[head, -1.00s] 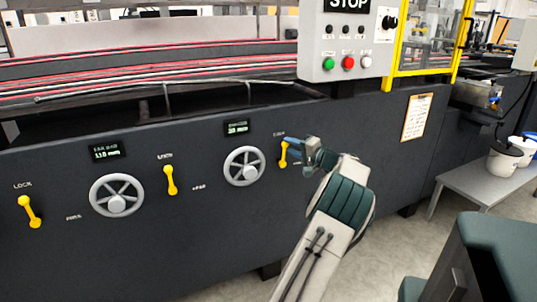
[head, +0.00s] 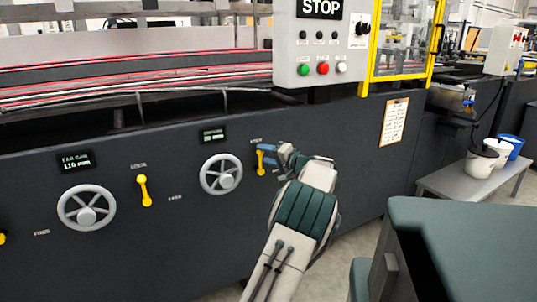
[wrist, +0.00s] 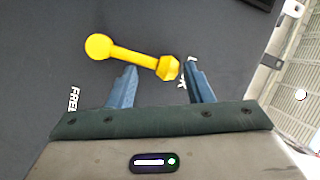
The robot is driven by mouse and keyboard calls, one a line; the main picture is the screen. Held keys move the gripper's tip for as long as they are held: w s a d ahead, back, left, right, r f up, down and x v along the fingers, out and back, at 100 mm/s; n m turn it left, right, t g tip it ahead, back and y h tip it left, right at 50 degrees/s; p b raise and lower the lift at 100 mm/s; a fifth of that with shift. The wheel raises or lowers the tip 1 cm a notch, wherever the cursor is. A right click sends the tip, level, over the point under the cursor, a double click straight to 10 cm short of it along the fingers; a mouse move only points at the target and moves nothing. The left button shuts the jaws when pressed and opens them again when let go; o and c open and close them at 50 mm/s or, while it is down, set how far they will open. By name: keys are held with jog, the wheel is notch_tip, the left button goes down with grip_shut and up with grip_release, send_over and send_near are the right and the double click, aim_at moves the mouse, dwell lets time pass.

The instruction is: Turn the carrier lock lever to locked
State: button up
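A yellow lever (head: 260,170) on the dark machine panel stands upright in the head view, at the right of the right handwheel. The wrist view shows this lever (wrist: 130,54) with a round end and a faceted end. My gripper (head: 272,154) is at the lever's upper part. In the wrist view my gripper (wrist: 162,72) is open, with the faceted end between its blue fingertips. The round end reaches past the left finger. Contact cannot be told. A FREE label (wrist: 73,98) is at the left; another label is mostly hidden by the right finger.
A handwheel (head: 221,174) is close left of the lever. Another yellow lever (head: 145,191) and another handwheel (head: 86,207) are farther left. A control box (head: 320,45) overhangs above. A grey bench (head: 450,182) with buckets stands at the right.

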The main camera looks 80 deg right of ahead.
jog(key=shift+o, duration=0.4)
jog(key=shift+w+a+f, duration=0.1)
jog(key=shift+w+f, duration=0.3)
jog(key=shift+r, duration=0.1)
jog(key=shift+s+r, duration=0.1)
jog(key=p+v, duration=0.3)
jog(key=v, duration=1.1)
jog(key=shift+p, duration=0.3)
